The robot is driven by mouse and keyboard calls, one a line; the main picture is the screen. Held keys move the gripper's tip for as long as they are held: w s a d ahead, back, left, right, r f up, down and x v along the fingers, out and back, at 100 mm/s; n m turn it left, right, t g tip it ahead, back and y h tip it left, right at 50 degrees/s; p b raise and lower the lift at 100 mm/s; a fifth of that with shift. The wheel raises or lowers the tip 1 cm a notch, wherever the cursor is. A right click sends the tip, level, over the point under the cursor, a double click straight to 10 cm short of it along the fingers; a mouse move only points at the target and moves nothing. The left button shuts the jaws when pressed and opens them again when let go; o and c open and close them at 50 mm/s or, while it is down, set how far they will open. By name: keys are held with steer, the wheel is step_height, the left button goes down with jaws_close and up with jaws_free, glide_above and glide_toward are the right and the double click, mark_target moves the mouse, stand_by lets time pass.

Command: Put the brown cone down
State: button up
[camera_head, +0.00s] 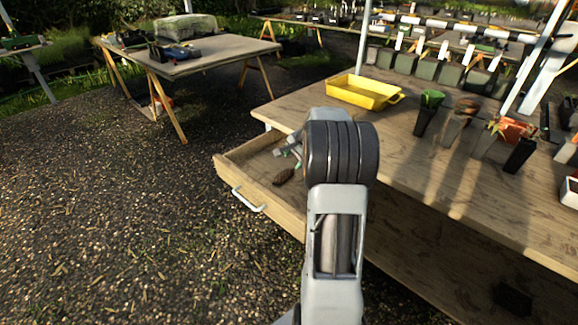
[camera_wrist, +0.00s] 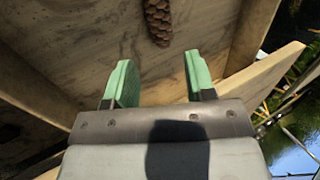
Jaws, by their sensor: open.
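The brown cone (camera_head: 284,176) lies in the open drawer (camera_head: 262,190) of the wooden table. In the wrist view the cone (camera_wrist: 158,20) rests on the drawer's wooden bottom, beyond my fingertips. My gripper (camera_wrist: 158,78) is open, with its two green fingers apart and nothing between them. In the head view my gripper (camera_head: 289,151) shows small over the drawer, close to the cone, partly hidden by my arm. The cone and the fingers look apart.
The drawer's front has a metal handle (camera_head: 249,199). Another table (camera_head: 205,56) stands at the back left, with open gravel before it.

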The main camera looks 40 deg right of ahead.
steer(key=s+a+r+n+g, duration=0.15)
steer(key=s+a+n, duration=0.25)
steer(key=a, duration=0.5)
steer(key=s+a+r+n, duration=0.3)
steer(key=s+a+n, duration=0.1)
steer(key=a, duration=0.6)
steer(key=s+a+f+n+h, duration=0.1)
steer(key=s+a+n, duration=0.6)
steer(key=s, duration=0.4)
steer(key=shift+s+a+f+n, duration=0.2)
steer(key=shift+a+f+n, duration=0.1)
steer(key=shift+a, duration=0.4)
steer(key=shift+r+g, duration=0.1)
steer(key=shift+g, duration=0.15)
